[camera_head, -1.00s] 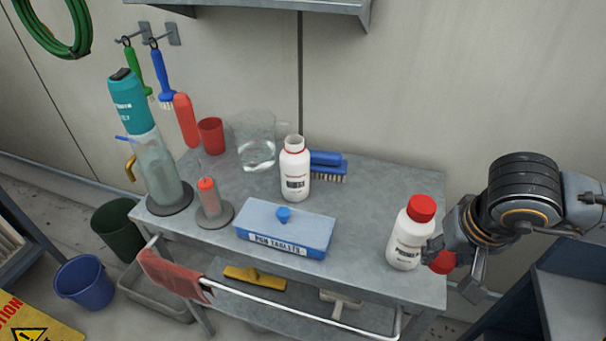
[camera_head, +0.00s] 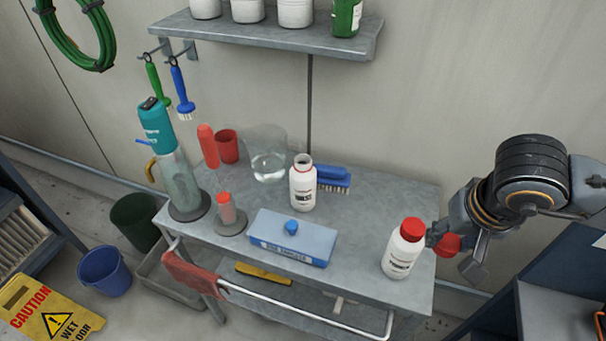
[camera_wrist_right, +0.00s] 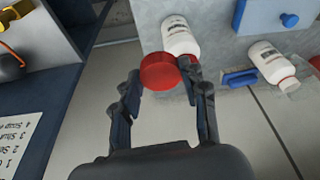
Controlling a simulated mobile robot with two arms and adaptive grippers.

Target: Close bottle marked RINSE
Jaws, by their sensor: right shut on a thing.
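An open white bottle (camera_head: 302,187) with no cap stands upright at the middle of the metal table; it also shows in the right wrist view (camera_wrist_right: 268,62). A second white bottle (camera_head: 400,257), with a red cap on, stands near the table's right front; it also shows in the right wrist view (camera_wrist_right: 180,38). Both labels are too small to read surely. My right gripper (camera_head: 446,243) is shut on a loose red cap (camera_wrist_right: 160,72), just right of the capped bottle and beyond the table's right edge. My left gripper is out of view.
The metal table (camera_head: 370,200) also bears a blue box (camera_head: 292,238), a blue brush (camera_head: 333,178), a glass beaker (camera_head: 267,155), a red cup (camera_head: 228,147) and a dispenser (camera_head: 180,180). A wall shelf (camera_head: 270,37) hangs above. The table's right rear is clear.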

